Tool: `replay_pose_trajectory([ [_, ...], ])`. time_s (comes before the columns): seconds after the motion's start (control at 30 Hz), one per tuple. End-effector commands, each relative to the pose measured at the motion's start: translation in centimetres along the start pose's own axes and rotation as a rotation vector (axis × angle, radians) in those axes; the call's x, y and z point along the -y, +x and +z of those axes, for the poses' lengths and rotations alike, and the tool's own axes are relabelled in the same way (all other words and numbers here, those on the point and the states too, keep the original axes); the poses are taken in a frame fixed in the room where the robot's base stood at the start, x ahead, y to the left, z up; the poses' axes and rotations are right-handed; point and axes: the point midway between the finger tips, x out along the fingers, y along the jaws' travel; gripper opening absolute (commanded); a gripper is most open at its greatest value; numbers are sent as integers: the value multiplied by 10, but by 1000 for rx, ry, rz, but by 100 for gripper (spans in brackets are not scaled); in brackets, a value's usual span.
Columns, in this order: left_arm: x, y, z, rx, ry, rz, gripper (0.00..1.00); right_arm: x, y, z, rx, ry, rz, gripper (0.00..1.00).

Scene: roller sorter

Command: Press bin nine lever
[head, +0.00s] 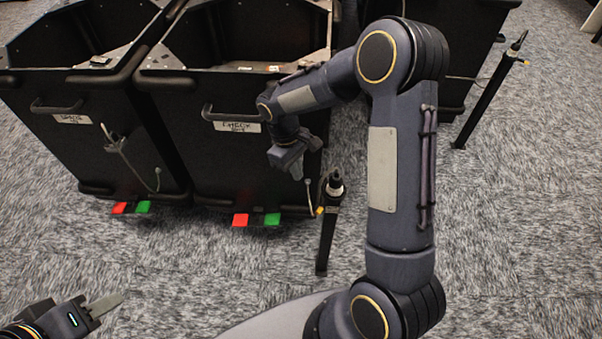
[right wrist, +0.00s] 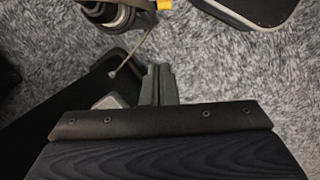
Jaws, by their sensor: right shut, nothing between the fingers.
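Two black bins stand side by side in the head view: a left bin (head: 85,150) and a middle bin (head: 215,165). Their labels are too small to read surely, so I cannot tell which is bin nine. A lever-like fitting (head: 115,140) is on the left bin's side. My right gripper (head: 297,172) is shut and empty, beside the middle bin's right front corner. In the right wrist view its fingers (right wrist: 158,82) are together, near a small grey piece (right wrist: 108,102); contact is unclear. My left gripper (head: 105,304) is at the lower left, away from the bins; its jaw gap is unclear.
Red (head: 240,220) and green (head: 272,219) tabs lie at the middle bin's foot. A short black post (head: 328,235) with a cable stands just right of it. Another post (head: 485,100) stands farther right. Carpet in front is clear.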

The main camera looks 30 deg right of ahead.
Motion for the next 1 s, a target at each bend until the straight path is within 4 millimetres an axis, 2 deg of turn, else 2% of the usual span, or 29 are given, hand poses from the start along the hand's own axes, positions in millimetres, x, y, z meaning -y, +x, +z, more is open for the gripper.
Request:
replay_pose_trajectory([
  [0.2,2,4,2,0,0,0,36,0,50,1,5,0,-3,0],
  [0.37,2,5,2,0,0,0,36,0,80,3,5,0,-2,0],
  [0.43,1,3,2,0,0,0,36,0,81,16,2,2,-1,0],
  [0.6,1,2,1,0,0,0,36,0,89,32,1,1,0,0],
  [1.0,1,2,1,0,0,0,36,0,91,37,0,0,0,0],
])
